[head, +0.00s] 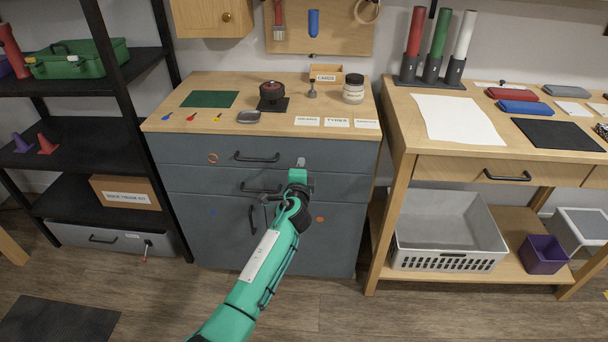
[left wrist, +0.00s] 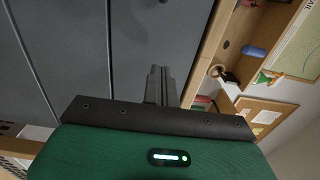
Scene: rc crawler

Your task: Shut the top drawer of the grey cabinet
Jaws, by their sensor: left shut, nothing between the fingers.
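The grey cabinet (head: 190,215) stands in the middle of the head view under a wooden top. Its top drawer (head: 340,157) has a black bar handle (head: 257,156) and an orange ring mark at its left. The drawer front looks flush or nearly flush with the fronts below; I cannot tell whether a small gap remains. My left gripper (head: 300,164) is shut and empty, in front of the top drawer, right of its handle. In the left wrist view its closed fingers (left wrist: 158,84) point at the grey fronts (left wrist: 85,45); contact cannot be told. My right gripper is not in view.
A second drawer with its own handle (head: 262,188) lies below, partly behind my left arm. Small items and a black jar-like part (head: 271,91) stand on the cabinet top. A wooden workbench (head: 399,150) is close on the right, a black shelf (head: 95,118) on the left.

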